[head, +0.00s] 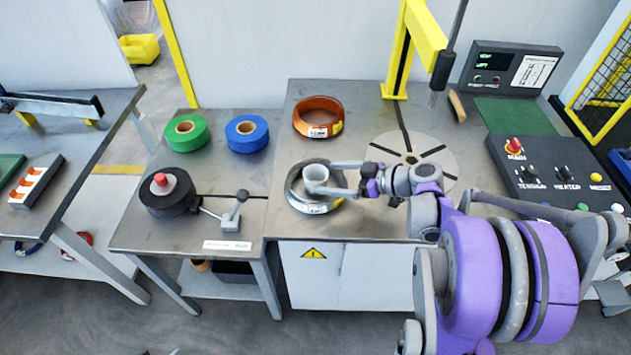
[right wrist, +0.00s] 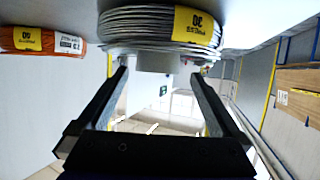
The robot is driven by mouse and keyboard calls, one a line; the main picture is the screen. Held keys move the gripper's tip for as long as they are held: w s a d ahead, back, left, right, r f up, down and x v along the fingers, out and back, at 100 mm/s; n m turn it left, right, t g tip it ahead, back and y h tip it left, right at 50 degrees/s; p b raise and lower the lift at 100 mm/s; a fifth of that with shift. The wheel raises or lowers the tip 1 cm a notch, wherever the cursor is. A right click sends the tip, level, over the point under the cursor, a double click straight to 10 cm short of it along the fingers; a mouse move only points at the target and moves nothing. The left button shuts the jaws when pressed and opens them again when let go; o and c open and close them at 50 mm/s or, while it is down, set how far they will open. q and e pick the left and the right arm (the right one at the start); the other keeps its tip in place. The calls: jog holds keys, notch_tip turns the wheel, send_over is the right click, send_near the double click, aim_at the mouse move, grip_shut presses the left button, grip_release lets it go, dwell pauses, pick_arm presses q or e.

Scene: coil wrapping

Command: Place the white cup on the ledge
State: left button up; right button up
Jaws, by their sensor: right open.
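The white cup (head: 316,173) shows within the ring of a grey wire coil (head: 294,188) on the middle metal table. In the right wrist view the cup (right wrist: 155,62) shows against the coil (right wrist: 150,22), which has a yellow label. My right gripper (head: 336,178) reaches in from the right at the cup. In the right wrist view its fingers (right wrist: 157,76) are spread, with the cup in line with the gap between the tips. I cannot tell whether they touch it. My left gripper is not in view. I cannot tell which surface is the ledge.
An orange coil (head: 318,113) lies behind the grey coil. A slotted turntable (head: 430,150) and a yellow post (head: 401,60) are to the right. Green tape (head: 170,133), blue tape (head: 246,143) and a black spool (head: 165,204) stand left. A control panel (head: 550,180) is far right.

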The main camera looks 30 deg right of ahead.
aim_at(306, 174)
jog(key=x, duration=0.6)
jog(key=shift+w+d+r, duration=0.1)
jog(key=shift+d, duration=0.1)
jog(key=shift+c, duration=0.3)
jog(key=shift+r, duration=0.15)
jog(key=c, duration=1.3)
